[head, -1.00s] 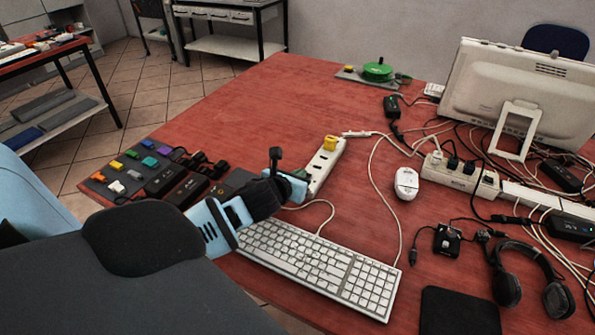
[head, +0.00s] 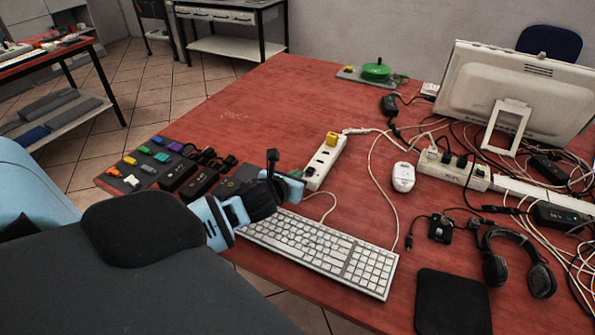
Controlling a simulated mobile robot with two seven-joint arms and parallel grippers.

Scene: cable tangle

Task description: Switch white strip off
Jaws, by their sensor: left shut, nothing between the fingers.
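A white power strip (head: 324,163) lies on the red table in the head view, with a yellow plug (head: 332,139) at its far end. My left gripper (head: 284,174) is shut and empty, just left of the strip's near end. In this view the gripper's tip borders that end; I cannot tell whether they touch. The switch on the strip is too small to make out. A second pale strip (head: 432,166) with several dark plugs lies to the right, and another white strip (head: 512,187) continues beyond it. My right gripper is not in view.
A white keyboard (head: 320,252) lies right below my left gripper. A white mouse (head: 403,178), black headphones (head: 541,280), a black pad (head: 453,303) and tangled cables crowd the right side. Coloured small parts and black adapters (head: 197,181) lie left.

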